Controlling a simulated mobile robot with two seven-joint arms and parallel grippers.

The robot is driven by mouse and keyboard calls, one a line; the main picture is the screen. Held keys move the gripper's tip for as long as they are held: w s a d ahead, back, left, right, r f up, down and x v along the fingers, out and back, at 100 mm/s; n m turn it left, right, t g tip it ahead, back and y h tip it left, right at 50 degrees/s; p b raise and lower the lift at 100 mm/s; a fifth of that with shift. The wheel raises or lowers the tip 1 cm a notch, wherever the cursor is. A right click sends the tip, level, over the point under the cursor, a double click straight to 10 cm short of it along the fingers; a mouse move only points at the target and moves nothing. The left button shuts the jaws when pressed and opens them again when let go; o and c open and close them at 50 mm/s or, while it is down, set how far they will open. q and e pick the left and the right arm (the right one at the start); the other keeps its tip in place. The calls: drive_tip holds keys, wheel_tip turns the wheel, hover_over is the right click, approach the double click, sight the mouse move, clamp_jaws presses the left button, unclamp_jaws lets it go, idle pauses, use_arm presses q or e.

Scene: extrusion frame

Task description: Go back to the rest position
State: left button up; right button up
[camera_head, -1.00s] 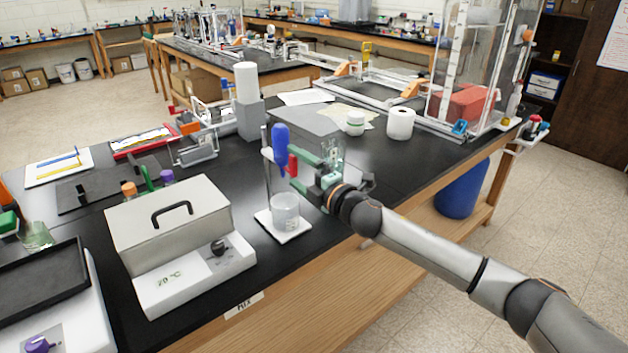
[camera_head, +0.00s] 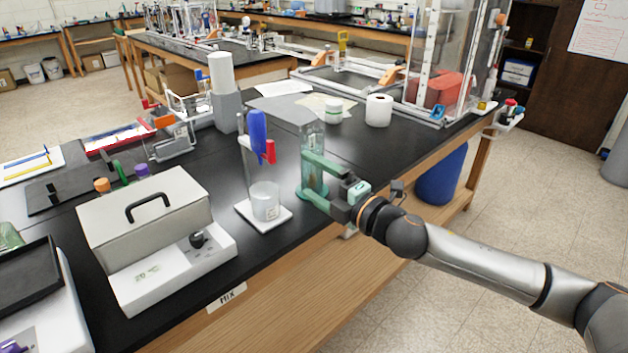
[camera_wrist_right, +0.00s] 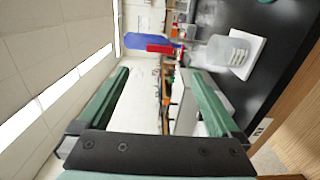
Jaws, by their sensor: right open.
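My right gripper (camera_head: 305,178) is open and empty at the front side of the bench. It stands to the right of a stand with a blue upright part (camera_head: 258,135) and a small red part (camera_head: 269,152), with a gap between. A clear beaker (camera_head: 265,200) stands on the stand's white base (camera_head: 243,211). In the right wrist view, my gripper (camera_wrist_right: 160,75) has nothing between its green fingers; the blue part (camera_wrist_right: 150,42), red part (camera_wrist_right: 162,49) and beaker (camera_wrist_right: 230,50) lie beyond the fingertips. My left gripper is not in view.
A clear glass cylinder (camera_head: 312,140) stands right behind my right gripper's fingers; contact cannot be told. A grey box with a handle (camera_head: 140,215) sits to the left.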

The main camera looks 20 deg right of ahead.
idle(0.3)
drive_tip(key=s+a+f+m+g, duration=0.1)
drive_tip(key=s+a+f+m, duration=0.15)
drive_tip(key=f, duration=0.35)
drive_tip(key=s+a+f+m+g, duration=0.1)
drive_tip(key=s+a+f+m, duration=0.15)
drive_tip(key=f, duration=0.45)
drive_tip(key=s+f+m+g+h, duration=0.3)
drive_tip(key=s+f+m+g, duration=0.2)
drive_tip(key=s+f+m, duration=1)
drive_tip(key=s+a+f, duration=0.1)
drive_tip(key=s+f, duration=0.7)
drive_tip(key=f, duration=0.1)
drive_tip(key=shift+s+g+h, duration=0.2)
drive_tip(key=shift+g+h, duration=0.1)
drive_tip(key=shift+h, duration=0.1)
